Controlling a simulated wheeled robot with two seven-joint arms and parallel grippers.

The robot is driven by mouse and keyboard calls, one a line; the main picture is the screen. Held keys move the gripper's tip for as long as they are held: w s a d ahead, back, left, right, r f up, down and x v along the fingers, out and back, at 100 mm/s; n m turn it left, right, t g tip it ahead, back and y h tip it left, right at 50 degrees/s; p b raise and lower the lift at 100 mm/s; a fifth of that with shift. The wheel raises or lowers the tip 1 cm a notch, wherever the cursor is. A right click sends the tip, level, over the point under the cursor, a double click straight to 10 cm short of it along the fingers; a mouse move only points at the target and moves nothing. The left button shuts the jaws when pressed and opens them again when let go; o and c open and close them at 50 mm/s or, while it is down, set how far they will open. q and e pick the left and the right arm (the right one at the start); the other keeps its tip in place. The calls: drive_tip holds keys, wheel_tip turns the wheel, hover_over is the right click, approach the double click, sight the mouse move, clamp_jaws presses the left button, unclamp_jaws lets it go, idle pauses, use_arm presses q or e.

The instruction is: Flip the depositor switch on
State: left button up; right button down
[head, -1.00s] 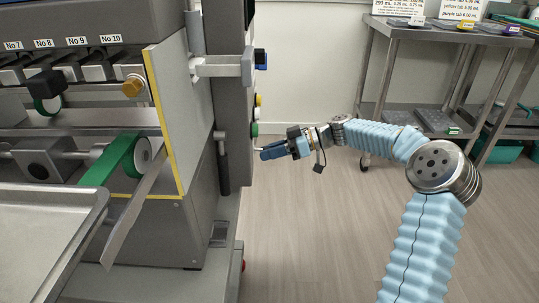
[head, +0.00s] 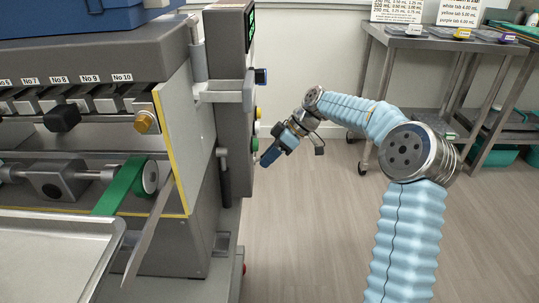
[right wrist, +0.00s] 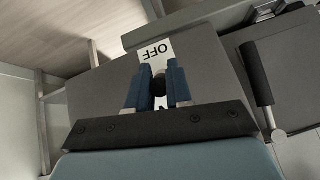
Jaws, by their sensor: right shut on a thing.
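The depositor (head: 178,120) is the large grey machine on the left in the head view. Its control panel (head: 236,110) faces right and carries coloured buttons. My right gripper (head: 264,160) is at the lower part of this panel, tilted with its blue fingers pointing down and left. A white label reading OFF (right wrist: 156,52), upside down in this view, is just beyond the fingertips. The fingers hide most of the switch. My left gripper is not in view.
A metal tray (head: 112,232) is at the front left, below a green belt (head: 122,185). A dark handle (right wrist: 256,75) stands right of the fingers in the right wrist view. A metal table (head: 440,40) is at the back right. The floor between is clear.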

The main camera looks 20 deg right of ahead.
idle(0.3)
drive_tip(key=c, duration=1.1)
unclamp_jaws()
drive_tip(key=shift+o, duration=0.2)
drive_tip(key=p+v, duration=0.1)
drive_tip(key=v, duration=1.3)
drive_tip(key=shift+a, duration=0.1)
